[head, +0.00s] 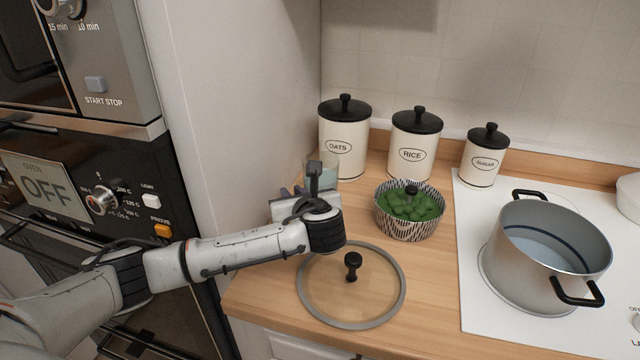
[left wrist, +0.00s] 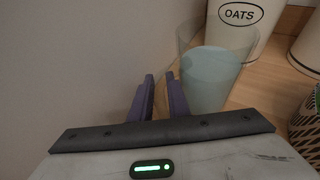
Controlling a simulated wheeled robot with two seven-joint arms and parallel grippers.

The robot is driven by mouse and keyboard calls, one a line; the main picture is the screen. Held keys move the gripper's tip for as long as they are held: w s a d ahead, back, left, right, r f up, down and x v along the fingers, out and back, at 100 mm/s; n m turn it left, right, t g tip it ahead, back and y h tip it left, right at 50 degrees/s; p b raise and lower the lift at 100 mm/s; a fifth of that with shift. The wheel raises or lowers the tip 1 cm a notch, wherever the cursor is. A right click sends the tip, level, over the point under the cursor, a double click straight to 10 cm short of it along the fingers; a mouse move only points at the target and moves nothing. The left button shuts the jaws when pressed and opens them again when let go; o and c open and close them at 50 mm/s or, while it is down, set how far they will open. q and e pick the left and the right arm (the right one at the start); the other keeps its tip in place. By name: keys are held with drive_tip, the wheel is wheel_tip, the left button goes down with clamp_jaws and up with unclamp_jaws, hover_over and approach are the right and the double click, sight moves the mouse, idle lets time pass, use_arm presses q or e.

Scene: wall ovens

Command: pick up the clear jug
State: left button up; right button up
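The clear jug (left wrist: 212,75) is see-through and holds something pale blue. In the left wrist view it stands upright on the counter, right of my fingers and in front of the oats canister. In the head view the jug (head: 329,171) is mostly hidden behind my left wrist. My left gripper (left wrist: 161,77) has two purple fingers with a narrow gap between them and nothing in the gap. The jug is beside the fingers, not between them. In the head view only bits of the left gripper (head: 290,193) show past the wrist. My right gripper is out of view.
Canisters of oats (head: 345,152), rice (head: 413,168) and sugar (head: 484,166) stand along the wall. A patterned bowl of green food (head: 407,226) and a glass lid (head: 330,303) are nearby. A pot (head: 550,265) is on the white hob. A tall side panel (head: 235,90) borders the counter's left.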

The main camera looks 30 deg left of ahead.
use_arm(q)
clamp_jaws()
idle(1.2)
drive_tip(key=shift+r, duration=0.15)
